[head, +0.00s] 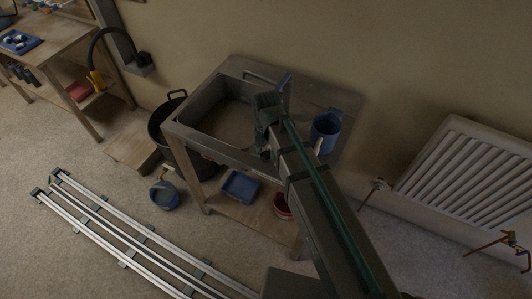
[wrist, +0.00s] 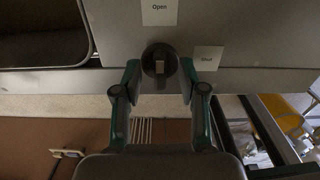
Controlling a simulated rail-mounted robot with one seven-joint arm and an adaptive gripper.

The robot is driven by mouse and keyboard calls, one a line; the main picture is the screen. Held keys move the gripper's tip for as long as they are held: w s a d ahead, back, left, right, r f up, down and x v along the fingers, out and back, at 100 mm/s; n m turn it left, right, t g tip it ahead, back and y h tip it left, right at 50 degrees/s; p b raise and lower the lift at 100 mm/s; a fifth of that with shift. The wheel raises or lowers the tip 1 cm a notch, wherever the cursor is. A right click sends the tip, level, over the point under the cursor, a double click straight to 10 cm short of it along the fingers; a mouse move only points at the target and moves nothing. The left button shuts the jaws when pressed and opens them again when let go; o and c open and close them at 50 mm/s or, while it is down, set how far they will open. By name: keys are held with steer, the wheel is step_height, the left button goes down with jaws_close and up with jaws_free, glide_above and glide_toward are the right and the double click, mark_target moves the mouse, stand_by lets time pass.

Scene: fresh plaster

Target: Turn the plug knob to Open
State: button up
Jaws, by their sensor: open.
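The plug knob (wrist: 160,62) is a dark round knob with a paler raised bar, on the grey sink surface in the wrist view. A white label reading "Open" (wrist: 160,12) is above it in the picture, and a label reading "Shut" (wrist: 207,58) is to its right. The bar looks roughly upright in the picture; I cannot tell which end points. My gripper (wrist: 159,74) is open, its green fingertips on either side of the knob; contact is not clear. In the head view my gripper (head: 268,112) is over the sink unit, and the knob is hidden.
The sink unit (head: 185,127) has a basin left of my gripper and a blue jug (head: 325,131) to the right. Below are a blue tray (head: 239,186) and a red bowl (head: 283,205). A radiator (head: 470,175) is on the right wall. Floor rails (head: 125,240) lie in front.

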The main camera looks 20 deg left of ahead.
mark_target(266, 152)
step_height(266, 152, up, 6)
steer(key=p, duration=0.4)
steer(key=shift+r, duration=0.25)
step_height(266, 152, up, 5)
steer(key=shift+r, duration=0.15)
stand_by(0.3)
